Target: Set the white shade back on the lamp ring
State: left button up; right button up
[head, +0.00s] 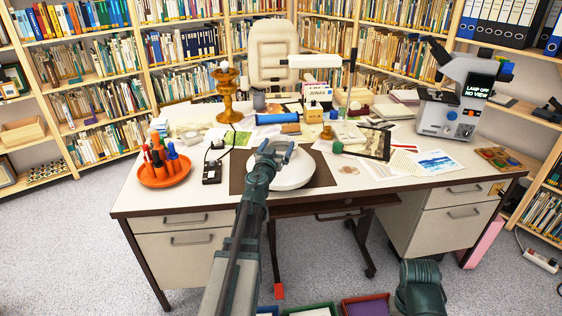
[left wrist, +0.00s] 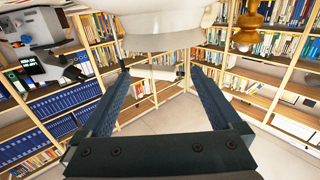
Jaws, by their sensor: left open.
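The white shade (head: 298,176) rests on a dark brown mat on the desk, partly hidden by my left arm. In the left wrist view, which is upside down, a large white rounded shape that looks like the shade (left wrist: 165,22) fills the top middle. The lamp (head: 228,100) is a turned amber-brown stand with a bare bulb on top, at the back left of the desk; it also shows in the left wrist view (left wrist: 247,32). My left gripper (head: 275,152) is open, its fingers (left wrist: 157,72) spread at the shade; contact is unclear. My right gripper is out of view.
A black box (head: 211,172) and blue roll (head: 277,118) lie near the lamp. A dark frame (head: 375,142) and papers lie right of the shade. A microscope (head: 455,95) stands at the back right.

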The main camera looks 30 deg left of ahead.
aim_at(279, 137)
pick_arm(q)
jog(key=shift+a+x, duration=0.2)
jog(key=shift+x, duration=1.65)
jog(key=shift+a+x, duration=0.2)
jog(key=shift+x, duration=1.65)
jog(key=shift+s+r, duration=0.15)
grip_shut()
